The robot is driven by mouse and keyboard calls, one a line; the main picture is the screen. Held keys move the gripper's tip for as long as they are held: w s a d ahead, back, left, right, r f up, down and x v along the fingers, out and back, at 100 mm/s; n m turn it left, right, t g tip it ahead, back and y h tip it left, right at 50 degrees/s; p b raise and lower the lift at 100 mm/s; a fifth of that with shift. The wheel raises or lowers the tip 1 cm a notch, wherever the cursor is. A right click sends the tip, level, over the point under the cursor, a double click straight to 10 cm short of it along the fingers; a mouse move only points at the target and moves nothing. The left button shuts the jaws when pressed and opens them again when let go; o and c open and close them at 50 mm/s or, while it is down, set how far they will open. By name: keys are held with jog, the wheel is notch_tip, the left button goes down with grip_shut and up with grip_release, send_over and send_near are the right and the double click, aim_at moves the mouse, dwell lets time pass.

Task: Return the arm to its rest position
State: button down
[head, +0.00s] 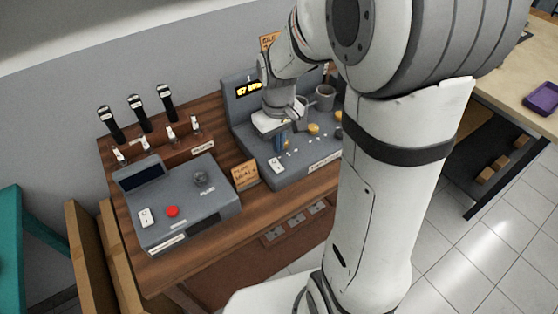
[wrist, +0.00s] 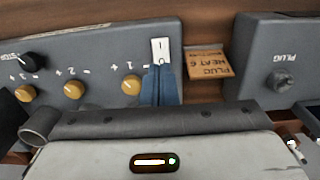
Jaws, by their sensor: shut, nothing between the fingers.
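My white arm reaches over a wooden bench. My gripper (head: 281,144) hangs above the grey control unit with the yellow display (head: 249,90). In the wrist view its blue fingers (wrist: 159,86) are together, with nothing between them. Their tips appear right beside a white rocker switch (wrist: 161,50), which also shows in the head view (head: 277,165); I cannot tell whether they touch it. Yellow knobs (wrist: 131,85) sit in a row beside the switch. My arm hides the right part of this unit in the head view.
A second grey unit (head: 190,205) with a red button (head: 172,211) stands on the left of the bench. An orange sign (head: 245,175) stands between the units. A grey cup (head: 325,97) is behind the gripper.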

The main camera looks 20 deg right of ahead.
jog(key=s+r+m+t, duration=0.3)
jog(key=s+r, duration=0.6)
jog(key=s, duration=0.5)
jog(key=shift+s+d+r+m, duration=0.3)
jog(key=shift+s+d, duration=0.1)
dwell(0.5)
